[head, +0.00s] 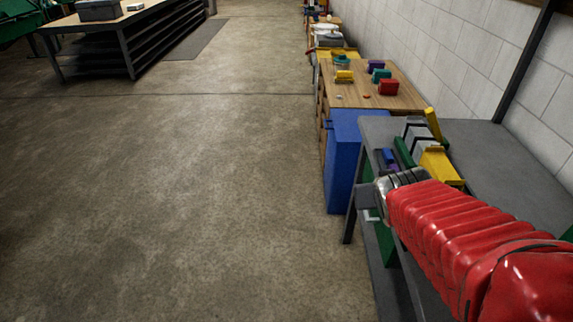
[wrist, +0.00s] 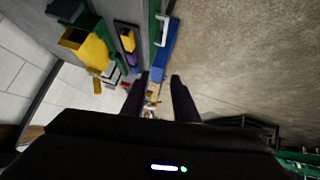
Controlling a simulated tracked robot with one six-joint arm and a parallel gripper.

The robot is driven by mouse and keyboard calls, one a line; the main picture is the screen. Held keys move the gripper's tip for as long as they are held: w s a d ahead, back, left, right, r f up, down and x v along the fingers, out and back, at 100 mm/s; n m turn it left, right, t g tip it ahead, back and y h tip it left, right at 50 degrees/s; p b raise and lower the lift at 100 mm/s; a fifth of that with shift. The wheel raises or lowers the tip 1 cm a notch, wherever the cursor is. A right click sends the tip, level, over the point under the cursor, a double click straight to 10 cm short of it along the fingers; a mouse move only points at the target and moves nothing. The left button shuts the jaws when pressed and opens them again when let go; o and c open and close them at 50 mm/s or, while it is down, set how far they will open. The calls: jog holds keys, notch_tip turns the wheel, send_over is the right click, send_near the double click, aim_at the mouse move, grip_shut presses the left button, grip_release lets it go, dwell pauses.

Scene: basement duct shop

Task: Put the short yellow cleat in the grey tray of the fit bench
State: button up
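My gripper (wrist: 157,79) is open in the wrist view, with its two dark fingers apart and nothing held between them. In the head view it is mostly hidden by my red-sleeved arm, over the left edge of a grey bench. A small yellow piece (wrist: 127,41) lies in a dark narrow tray beside purple and blue pieces; I cannot tell if it is the short cleat. A larger yellow bin-like block (head: 437,164) and a tilted yellow piece (head: 433,125) are on the grey bench. A grey box or tray (head: 98,10) stands on the far-left table.
The grey bench (head: 505,165) runs along the block wall. Beyond it stand a blue cabinet (head: 345,165) and a wooden bench (head: 352,96) with several coloured blocks. The far-left table (head: 70,20) has dark shelves below. The concrete floor (head: 190,190) between is clear.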

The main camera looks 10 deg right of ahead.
jog(key=s+a+r+n+g+y, duration=0.1)
jog(key=s+a+y, duration=0.1)
jog(key=s+a, duration=0.4)
jog(key=s+a+r+n+g+y, duration=0.1)
jog(key=s+a, duration=0.4)
jog(key=a, duration=0.7)
jog(key=shift+s+a+r+g+y, duration=0.15)
jog(key=shift+s+r+g+y, duration=0.25)
jog(key=shift+y, duration=0.4)
jog(key=shift+c, duration=0.2)
